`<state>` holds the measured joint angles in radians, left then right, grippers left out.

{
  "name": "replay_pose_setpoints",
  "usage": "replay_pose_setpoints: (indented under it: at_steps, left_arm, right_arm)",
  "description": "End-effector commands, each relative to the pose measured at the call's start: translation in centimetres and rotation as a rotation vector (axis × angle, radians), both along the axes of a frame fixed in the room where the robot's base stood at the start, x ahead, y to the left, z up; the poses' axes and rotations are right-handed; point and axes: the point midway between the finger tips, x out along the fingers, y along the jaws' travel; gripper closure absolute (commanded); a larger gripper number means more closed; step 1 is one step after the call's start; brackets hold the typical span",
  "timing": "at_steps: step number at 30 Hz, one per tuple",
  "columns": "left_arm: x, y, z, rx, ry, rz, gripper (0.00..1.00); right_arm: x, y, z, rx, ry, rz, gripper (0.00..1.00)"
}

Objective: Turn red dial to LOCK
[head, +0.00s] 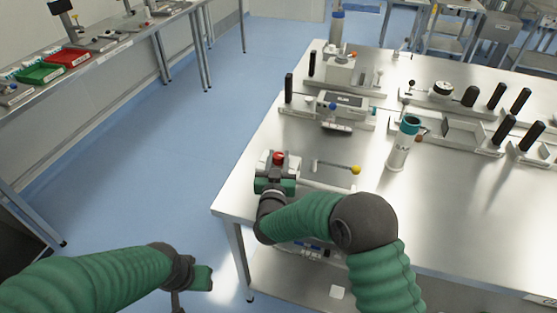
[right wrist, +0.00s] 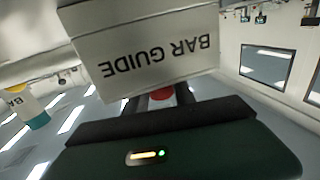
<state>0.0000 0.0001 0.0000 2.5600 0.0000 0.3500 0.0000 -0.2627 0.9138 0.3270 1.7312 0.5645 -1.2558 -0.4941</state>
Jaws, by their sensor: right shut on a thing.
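The red dial (head: 279,157) sits on a pale fixture near the left front corner of the steel table. My right gripper (head: 277,168) is at the dial, shut on it. In the right wrist view the red dial (right wrist: 162,94) shows between the dark fingers, partly hidden by them and by a white block. The block (right wrist: 145,45) bears the words BAR GUIDE, upside down in this view. No LOCK mark is readable. My left gripper (head: 200,278) is low over the floor at the lower left, away from the table; its finger opening is unclear.
A lever with a yellow knob (head: 355,170) lies right of the dial. A white cylinder with a teal top (head: 410,124) stands farther right. Fixtures with black handles (head: 497,95) fill the back of the steel table (head: 460,220). Its front right is clear.

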Motion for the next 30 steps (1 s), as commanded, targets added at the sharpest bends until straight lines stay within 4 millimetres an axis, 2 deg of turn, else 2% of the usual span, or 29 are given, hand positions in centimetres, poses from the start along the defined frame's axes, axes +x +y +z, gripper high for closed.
replay_pose_setpoints:
  at_steps: [18, 19, 21, 24, 30]
  left_arm:
    - [0.00, 0.00, -0.13, 0.000, 0.000, 0.000, 0.57]
    - [0.00, 0.00, -0.13, 0.000, 0.000, 0.000, 0.57]
    - [0.00, 0.00, -0.13, 0.000, 0.000, 0.000, 0.57]
    - [0.00, 0.00, -0.14, 0.000, 0.000, 0.000, 0.57]
    - [0.00, 0.00, -0.14, 0.000, 0.000, 0.000, 0.57]
  right_arm:
    - [0.09, 0.06, 0.32, 0.001, -0.007, -0.046, 1.00]
    - [0.10, 0.06, 0.33, 0.001, -0.007, -0.046, 0.68]
    - [0.09, 0.06, 0.30, 0.001, -0.006, -0.045, 0.59]
    - [0.07, 0.04, 0.23, 0.001, -0.005, -0.046, 0.48]
    - [0.04, 0.03, 0.15, 0.002, -0.003, -0.046, 0.48]
